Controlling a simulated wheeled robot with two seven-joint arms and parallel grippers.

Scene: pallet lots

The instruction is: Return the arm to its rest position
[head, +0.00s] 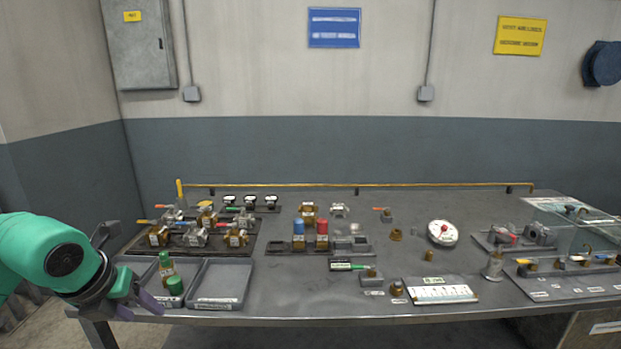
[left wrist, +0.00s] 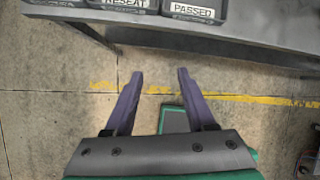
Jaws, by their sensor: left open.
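My left arm comes in from the left edge of the head view. Its left gripper (head: 138,307) is at the front left corner of the table (head: 330,310), just in front of the grey trays. In the left wrist view the purple fingers (left wrist: 160,74) are spread apart, with nothing but floor between them. The gripper is open and empty, off the table's front edge. My right gripper is in neither view.
The right tray (head: 220,304) looks empty. Tray labels read RESEAT (left wrist: 126,3) and PASSED (left wrist: 187,11). Valves, a gauge (head: 442,233) and a white card (head: 440,290) occupy the table.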

